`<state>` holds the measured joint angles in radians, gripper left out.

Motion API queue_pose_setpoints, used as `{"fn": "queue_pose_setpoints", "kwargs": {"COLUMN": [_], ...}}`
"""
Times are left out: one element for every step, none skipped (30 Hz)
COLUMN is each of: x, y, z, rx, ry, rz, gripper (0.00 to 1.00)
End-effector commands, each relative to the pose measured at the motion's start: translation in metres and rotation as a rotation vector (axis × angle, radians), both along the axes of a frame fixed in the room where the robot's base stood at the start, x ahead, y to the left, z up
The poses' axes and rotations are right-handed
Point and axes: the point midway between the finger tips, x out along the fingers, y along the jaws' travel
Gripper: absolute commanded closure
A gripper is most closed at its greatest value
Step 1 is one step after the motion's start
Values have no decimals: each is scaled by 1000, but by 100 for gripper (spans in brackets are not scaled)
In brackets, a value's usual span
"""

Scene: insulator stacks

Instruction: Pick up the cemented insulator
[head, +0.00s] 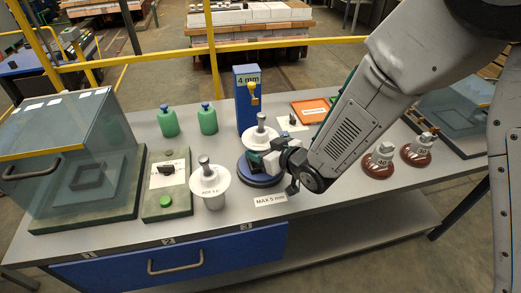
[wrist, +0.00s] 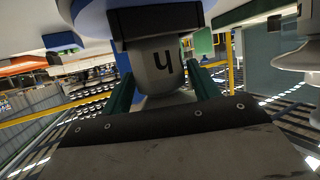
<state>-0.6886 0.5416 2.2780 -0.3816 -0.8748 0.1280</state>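A white insulator (head: 261,134) with a grey metal cap stands upright on a round blue stand (head: 260,173). My gripper (head: 264,158) is at its lower part, just above the stand. In the wrist view, which looks upside down, a grey-white body with a dark mark (wrist: 162,62) lies between my two green fingers (wrist: 163,92). Whether both fingers press on it is not clear. A second white insulator (head: 210,181) with writing on its disc stands on the table, left of the stand. Which one is cemented cannot be read.
Two brown insulators (head: 379,162) (head: 417,151) stand right of my arm. A blue gauge post (head: 246,98) marked 4 mm rises behind the stand. A glass-covered box (head: 60,165), a green-button panel (head: 166,185) and two green bottles (head: 168,121) (head: 208,119) are left.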

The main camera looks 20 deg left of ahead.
Motion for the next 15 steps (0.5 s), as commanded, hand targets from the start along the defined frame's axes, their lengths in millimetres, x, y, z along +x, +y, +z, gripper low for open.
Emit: {"fn": "queue_pose_setpoints", "kwargs": {"x": [0, 0, 0, 0, 0, 0, 0, 1, 1, 1, 1, 1, 1, 1, 1], "y": [0, 0, 0, 0, 0, 0, 0, 1, 1, 1, 1, 1, 1, 1, 1], "z": [0, 0, 0, 0, 0, 0, 0, 2, 2, 2, 2, 2, 2, 2, 3], "rx": [0, 0, 0, 0, 0, 0, 0, 4, 4, 4, 4, 4, 4, 4, 4], "ry": [0, 0, 0, 0, 0, 0, 0, -3, -3, -3, -3, -3, -3, -3, -3], "rz": [0, 0, 0, 0, 0, 0, 0, 0, 0, 0, 0, 0, 0, 0, 0], "gripper": [54, 63, 74, 82, 90, 100, 100, 100, 100, 100, 100, 100, 100, 100, 100]}}
